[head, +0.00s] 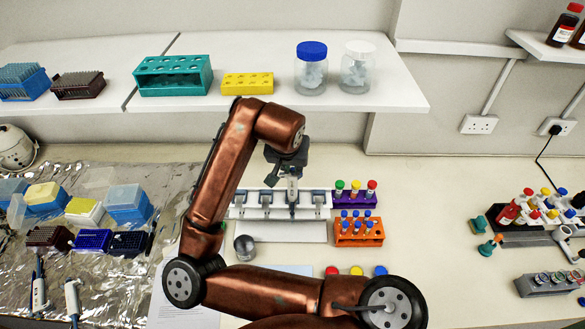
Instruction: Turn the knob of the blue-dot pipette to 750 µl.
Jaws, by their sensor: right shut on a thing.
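My right gripper (291,170) points down over the white pipette stand (243,212) in the middle of the bench. It is shut on the top of a light-coloured pipette (293,193), which stands upright at the stand. The knob is mostly hidden by the fingers, and its volume reading is too small to read. I cannot make out a blue dot on this pipette. Two more white-and-blue pipettes, one (38,291) and another (72,299), show on the foil at the lower left. My left gripper is not in view.
An orange rack (359,241) and a purple rack (356,200) of capped tubes stand close right of the stand. A small metal-grey round object (244,247) is in front. A shelf (400,96) with jars and racks hangs behind.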

